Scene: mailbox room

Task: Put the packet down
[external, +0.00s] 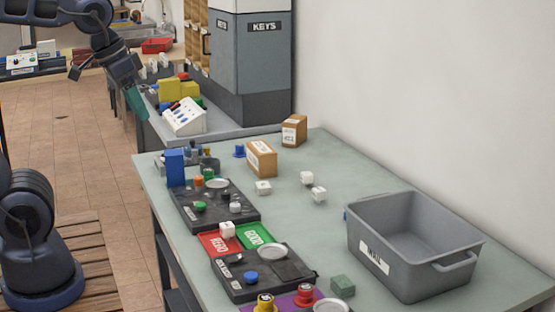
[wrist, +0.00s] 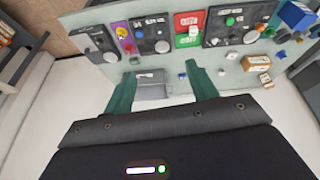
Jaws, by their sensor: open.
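My gripper (external: 137,105) is raised at the upper left of the external view, away from the grey-green table. Its green fingers also show in the wrist view (wrist: 158,72), spread apart with nothing between them. Two brown labelled boxes stand on the table near the wall, a nearer one (external: 261,160) and a farther one (external: 294,131). They also show at the right of the wrist view, one (wrist: 256,63) beside the other (wrist: 265,79). I cannot tell which thing is the packet. No packet is in my gripper.
A grey bin (external: 405,245) labelled MAIL stands at the table's right. Black panels with buttons (external: 262,270), red (external: 220,243) and green (external: 255,236) trays line the left edge. Small white cubes (external: 307,178) and a green block (external: 342,285) lie about. The table's middle is mostly clear.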

